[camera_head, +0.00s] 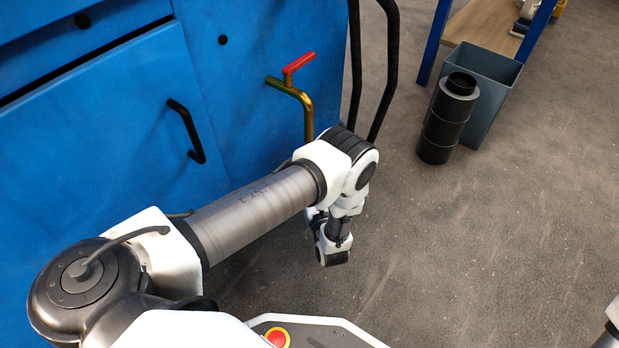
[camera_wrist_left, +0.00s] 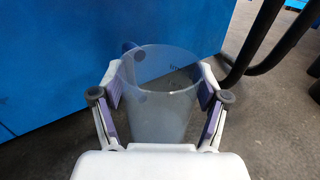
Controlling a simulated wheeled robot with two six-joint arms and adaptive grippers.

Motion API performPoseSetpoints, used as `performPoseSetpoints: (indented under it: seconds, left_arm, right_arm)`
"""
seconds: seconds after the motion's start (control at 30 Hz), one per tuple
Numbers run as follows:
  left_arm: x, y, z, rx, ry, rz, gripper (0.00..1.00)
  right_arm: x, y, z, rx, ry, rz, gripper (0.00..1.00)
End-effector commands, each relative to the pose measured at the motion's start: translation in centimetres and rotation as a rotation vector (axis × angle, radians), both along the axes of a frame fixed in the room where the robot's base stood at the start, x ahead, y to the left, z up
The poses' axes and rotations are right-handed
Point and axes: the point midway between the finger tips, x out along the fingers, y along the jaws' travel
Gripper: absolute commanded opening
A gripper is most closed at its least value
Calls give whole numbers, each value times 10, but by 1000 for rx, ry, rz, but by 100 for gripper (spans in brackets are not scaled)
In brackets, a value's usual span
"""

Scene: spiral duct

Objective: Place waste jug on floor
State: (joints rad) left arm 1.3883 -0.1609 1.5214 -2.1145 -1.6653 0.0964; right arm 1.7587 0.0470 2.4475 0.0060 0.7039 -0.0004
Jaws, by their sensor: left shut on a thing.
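The waste jug (camera_wrist_left: 160,115) is a clear, bluish, see-through vessel in the left wrist view. Its round open rim faces the camera, and a small handle shows at its upper left. My left gripper (camera_wrist_left: 159,86) is shut on it, with one finger pad on each side of its wall. In the head view my left arm reaches down in front of the blue cabinet, and its wrist hides the jug. I cannot tell how far the jug's base is from the grey floor (camera_head: 470,260). My right gripper is out of view.
The blue cabinet (camera_head: 110,110) stands on the left, with a brass tap (camera_head: 303,100) with a red lever (camera_head: 298,63). Black curved tubes (camera_head: 388,70) stand beside it. A black stepped cylinder (camera_head: 445,120) and a grey bin (camera_head: 487,75) stand farther back. Floor on the right is clear.

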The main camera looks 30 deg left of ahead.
Motion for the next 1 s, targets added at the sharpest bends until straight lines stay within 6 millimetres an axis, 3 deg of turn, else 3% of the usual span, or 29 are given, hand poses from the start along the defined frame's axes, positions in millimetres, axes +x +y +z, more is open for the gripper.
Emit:
performPoseSetpoints:
  seconds: [0.03, 0.33, 0.73, 0.77, 0.8, 0.83, 1.0]
  left_arm:
    - [0, 0, -23, 0, 0, 1, 38]
    - [0, 1, -73, 0, 0, 3, 38]
    - [0, 1, -79, -1, 1, 3, 38]
    - [0, 1, -79, -1, 1, 3, 78]
    - [0, 1, -78, -1, 1, 3, 92]
    - [0, 1, -78, -1, 1, 3, 99]
    - [0, 1, -78, -1, 1, 3, 99]
  right_arm:
    - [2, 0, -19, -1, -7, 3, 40]
    - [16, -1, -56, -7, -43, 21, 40]
    - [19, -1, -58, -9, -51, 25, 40]
    - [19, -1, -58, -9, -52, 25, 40]
    - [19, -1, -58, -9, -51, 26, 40]
    - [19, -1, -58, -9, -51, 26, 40]
    - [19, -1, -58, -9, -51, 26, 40]
